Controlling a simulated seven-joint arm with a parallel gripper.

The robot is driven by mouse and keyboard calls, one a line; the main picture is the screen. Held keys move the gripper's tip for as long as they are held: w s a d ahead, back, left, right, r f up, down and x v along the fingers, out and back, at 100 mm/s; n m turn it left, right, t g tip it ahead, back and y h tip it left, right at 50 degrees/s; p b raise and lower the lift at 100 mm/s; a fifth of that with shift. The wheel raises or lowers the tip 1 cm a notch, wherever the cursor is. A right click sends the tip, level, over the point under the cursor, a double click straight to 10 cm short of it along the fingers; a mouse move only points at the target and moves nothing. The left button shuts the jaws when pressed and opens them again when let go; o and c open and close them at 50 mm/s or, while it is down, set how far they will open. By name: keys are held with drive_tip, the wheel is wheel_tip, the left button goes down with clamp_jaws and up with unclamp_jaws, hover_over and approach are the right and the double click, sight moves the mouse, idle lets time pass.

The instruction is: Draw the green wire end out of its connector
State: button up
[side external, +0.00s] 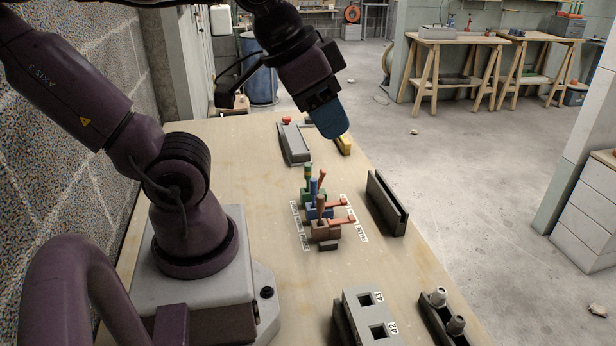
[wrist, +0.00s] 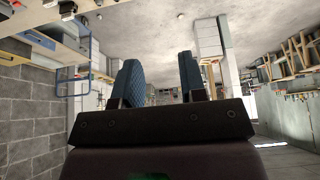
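A small cluster of connector blocks stands on the wooden bench in the middle of the side view. The green wire end (side external: 308,173) stands upright in the green connector (side external: 307,196) at the far end of the cluster. A blue connector (side external: 315,211) and a brown connector (side external: 325,232) sit in front of it, with orange levers beside them. My gripper (side external: 333,122) is raised above the bench, beyond and above the cluster, touching none of it. In the wrist view my gripper (wrist: 162,78) shows two blue-padded fingers apart with nothing between them. The wrist view does not show the connectors.
A dark slotted holder (side external: 386,204) stands right of the cluster. A grey box with a red knob (side external: 294,143) and a yellow block (side external: 343,145) lie farther back. A grey socket block (side external: 370,317) and a dark stand with metal posts (side external: 446,316) are in front. Bare bench lies between.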

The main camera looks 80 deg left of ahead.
drive_tip(key=shift+o, duration=0.6)
drive_tip(key=n+g, duration=0.6)
drive_tip(key=n, duration=1.1)
hover_over(308, 165)
wheel_tip(308, 165, down, 16)
drive_tip(key=shift+a+f, duration=0.1)
drive_tip(key=shift+a, duration=0.05)
drive_tip(key=shift+f+n, duration=0.15)
drive_tip(key=shift+n, duration=0.35)
drive_tip(key=shift+f, duration=4.3)
